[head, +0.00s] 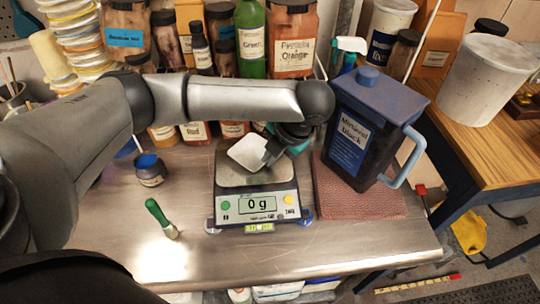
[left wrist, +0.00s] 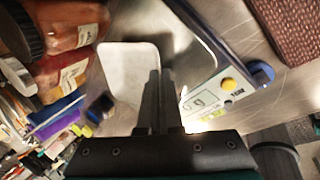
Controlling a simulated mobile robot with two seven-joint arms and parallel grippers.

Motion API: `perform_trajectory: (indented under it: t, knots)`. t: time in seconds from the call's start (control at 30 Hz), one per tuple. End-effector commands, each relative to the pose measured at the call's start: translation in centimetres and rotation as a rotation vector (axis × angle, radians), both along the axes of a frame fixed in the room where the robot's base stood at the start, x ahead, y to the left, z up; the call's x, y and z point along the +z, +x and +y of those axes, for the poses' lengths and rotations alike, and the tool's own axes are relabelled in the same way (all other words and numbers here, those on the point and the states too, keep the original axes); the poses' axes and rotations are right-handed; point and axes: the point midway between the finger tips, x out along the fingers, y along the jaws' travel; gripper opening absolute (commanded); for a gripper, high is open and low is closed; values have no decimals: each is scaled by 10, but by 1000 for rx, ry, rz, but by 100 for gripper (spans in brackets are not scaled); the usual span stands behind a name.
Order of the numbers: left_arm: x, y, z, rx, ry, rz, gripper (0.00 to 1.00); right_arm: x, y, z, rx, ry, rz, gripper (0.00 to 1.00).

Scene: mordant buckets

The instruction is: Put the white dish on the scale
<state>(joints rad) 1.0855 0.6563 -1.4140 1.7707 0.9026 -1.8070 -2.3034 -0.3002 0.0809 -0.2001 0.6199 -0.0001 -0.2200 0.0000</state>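The white dish (head: 246,152) is a small pale square dish over the metal plate of the scale (head: 257,205). It looks slightly tilted, and I cannot tell whether it touches the plate. The scale's display reads 0 g. My left gripper (head: 272,152) is at the right edge of the dish, above the plate. In the left wrist view, the fingers (left wrist: 160,90) are close together on the edge of the dish (left wrist: 125,85), and the scale (left wrist: 215,85) lies behind them. My right gripper is not in view.
A dark blue jug (head: 360,125) stands on a reddish mat (head: 350,197) right of the scale. Several labelled jars and bottles line the back. The steel bench front is clear.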

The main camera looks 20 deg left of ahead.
Motion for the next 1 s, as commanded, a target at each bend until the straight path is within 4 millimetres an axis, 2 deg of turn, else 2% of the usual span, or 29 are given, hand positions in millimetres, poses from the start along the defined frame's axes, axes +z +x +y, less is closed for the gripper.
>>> perform_trajectory:
  t: [0.1, 0.37, 0.7, 0.87, 1.0]
  knots:
    - [-3, 0, 0, 0, 0, 1, 0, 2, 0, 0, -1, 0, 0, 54]
    - [-3, 0, 0, 0, 0, 0, 31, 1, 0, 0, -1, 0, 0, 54]
    - [2, 0, -1, -1, 0, -2, 32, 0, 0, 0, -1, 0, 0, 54]
    - [26, -2, -10, -2, -2, -3, 32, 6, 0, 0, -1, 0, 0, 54]
    - [56, -4, -23, -3, -2, -4, 32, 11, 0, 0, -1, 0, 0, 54]
